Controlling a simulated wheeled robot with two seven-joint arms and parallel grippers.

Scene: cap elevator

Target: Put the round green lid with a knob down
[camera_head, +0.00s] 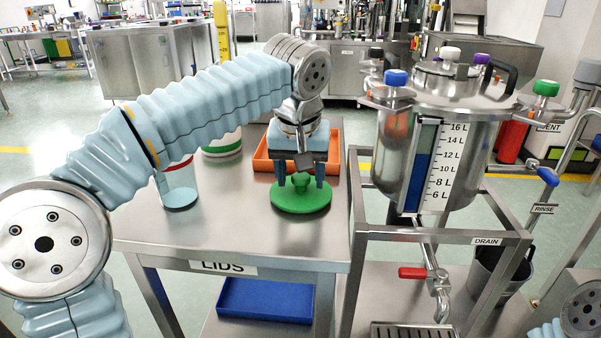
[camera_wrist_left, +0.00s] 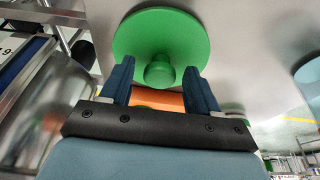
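The round green lid (camera_head: 301,200) appears to lie flat on the steel table, knob up, near its right edge. In the left wrist view the lid (camera_wrist_left: 150,30) fills the top middle, with its knob (camera_wrist_left: 159,72) towards me. My left gripper (camera_head: 300,183) points down over the lid, its two dark blue fingers on either side of the knob. In the left wrist view my left gripper (camera_wrist_left: 160,66) is open, with a gap between each finger and the knob. My right gripper is not in view.
An orange tray (camera_head: 262,160) lies behind the lid. A steel tank (camera_head: 395,140) in a metal frame stands close on the right. A blue tray (camera_head: 262,300) sits on the shelf below.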

